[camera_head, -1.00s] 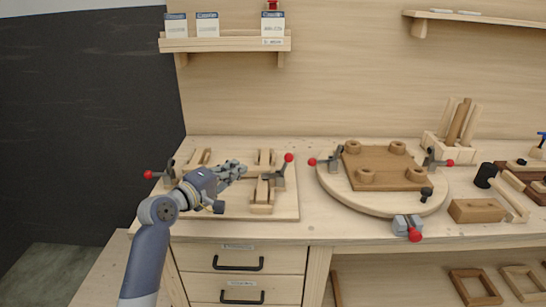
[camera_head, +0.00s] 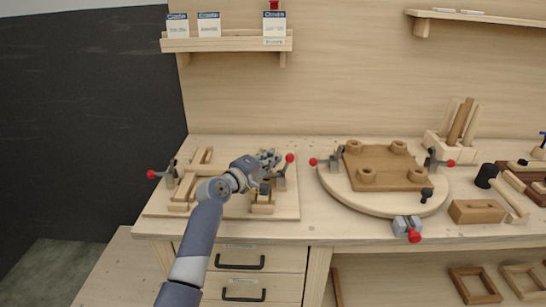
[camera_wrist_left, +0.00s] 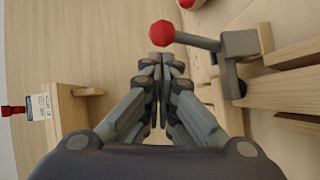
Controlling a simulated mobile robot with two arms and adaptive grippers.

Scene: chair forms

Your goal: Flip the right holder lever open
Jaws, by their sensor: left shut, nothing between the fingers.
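In the left wrist view the red knob (camera_wrist_left: 162,33), grey lever bar (camera_wrist_left: 197,40) and clamp body (camera_wrist_left: 238,48) show just beyond and right of the fingertips. My left gripper (camera_head: 270,157) is shut and empty beside this lever, partly covering the clamp in the head view. In the left wrist view its closed fingertips (camera_wrist_left: 160,62) appear close below the knob; contact cannot be told. My right gripper is not in view.
To the right, a round turntable (camera_head: 340,194) carries a brown chair seat (camera_head: 385,166) between two more red-knobbed clamps. A shelf (camera_head: 225,44) with cards hangs above. Bare tabletop lies between board and turntable.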

